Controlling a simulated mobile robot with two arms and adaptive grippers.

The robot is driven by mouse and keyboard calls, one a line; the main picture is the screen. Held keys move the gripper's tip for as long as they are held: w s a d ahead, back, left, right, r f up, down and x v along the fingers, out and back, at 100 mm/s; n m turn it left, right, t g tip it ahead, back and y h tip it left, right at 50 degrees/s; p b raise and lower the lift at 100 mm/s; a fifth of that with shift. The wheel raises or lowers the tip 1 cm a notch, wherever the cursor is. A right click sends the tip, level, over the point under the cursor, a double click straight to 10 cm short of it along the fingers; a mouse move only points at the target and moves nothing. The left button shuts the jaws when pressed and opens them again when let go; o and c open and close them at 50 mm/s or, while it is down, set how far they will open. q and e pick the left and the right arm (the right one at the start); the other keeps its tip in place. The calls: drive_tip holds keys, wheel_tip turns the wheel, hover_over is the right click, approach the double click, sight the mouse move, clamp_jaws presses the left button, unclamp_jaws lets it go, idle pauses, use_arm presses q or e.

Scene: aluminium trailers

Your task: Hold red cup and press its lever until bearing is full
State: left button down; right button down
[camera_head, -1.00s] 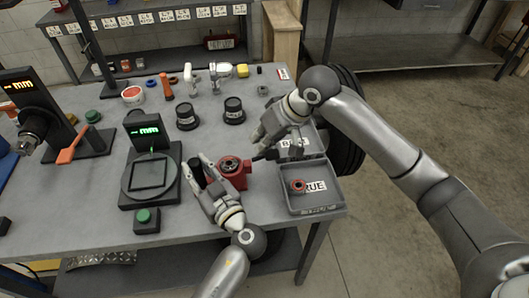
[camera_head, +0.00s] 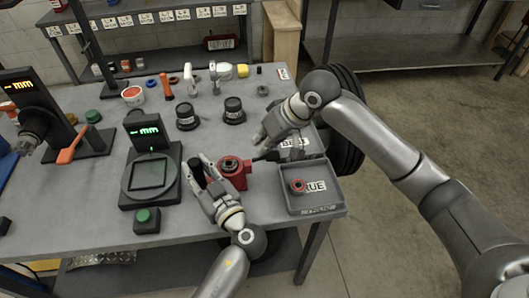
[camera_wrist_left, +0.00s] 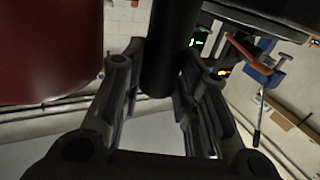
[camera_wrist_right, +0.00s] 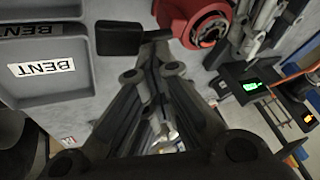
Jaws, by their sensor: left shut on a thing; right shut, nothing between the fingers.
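The red cup (camera_head: 234,178) stands on the grey table, with a round bearing (camera_head: 229,163) in its top. My left gripper (camera_head: 197,180) is shut on the cup's black upright handle, which also shows between its fingers in the left wrist view (camera_wrist_left: 165,50). The cup's black lever (camera_head: 266,157) sticks out to the right; in the right wrist view it ends in a flat black pad (camera_wrist_right: 118,38). My right gripper (camera_head: 260,138) is shut and empty, just behind and above the lever. I see no clear contact between them.
A grey tray with a "TRUE" label (camera_head: 318,205) holds a red-ringed bearing (camera_head: 297,186). A "BENT" tray (camera_head: 311,146) lies behind it, under my right arm. A display gauge (camera_head: 150,175) with a green button (camera_head: 146,216) stands left of the cup.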

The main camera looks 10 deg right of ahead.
drive_tip(key=shift+s+d+f, duration=0.1)
drive_tip(key=shift+d+f, duration=0.1)
drive_tip(key=shift+f, duration=0.6)
idle(0.5)
drive_tip(key=shift+r, duration=0.1)
drive_tip(key=shift+a+r, duration=0.2)
drive_tip(key=shift+r, duration=0.55)
drive_tip(key=shift+a+r, duration=0.2)
drive_tip(key=shift+r, duration=0.5)
drive_tip(key=shift+a+r, duration=0.25)
drive_tip(key=shift+r, duration=0.55)
drive_tip(key=shift+a+r, duration=0.3)
drive_tip(key=shift+r, duration=0.55)
drive_tip(key=shift+a+r, duration=0.25)
drive_tip(key=shift+r, duration=0.55)
drive_tip(key=r, duration=0.1)
drive_tip(key=a+r, duration=0.1)
drive_tip(key=r, duration=0.1)
drive_tip(key=shift+r, duration=0.3)
drive_tip(key=shift+f, duration=0.1)
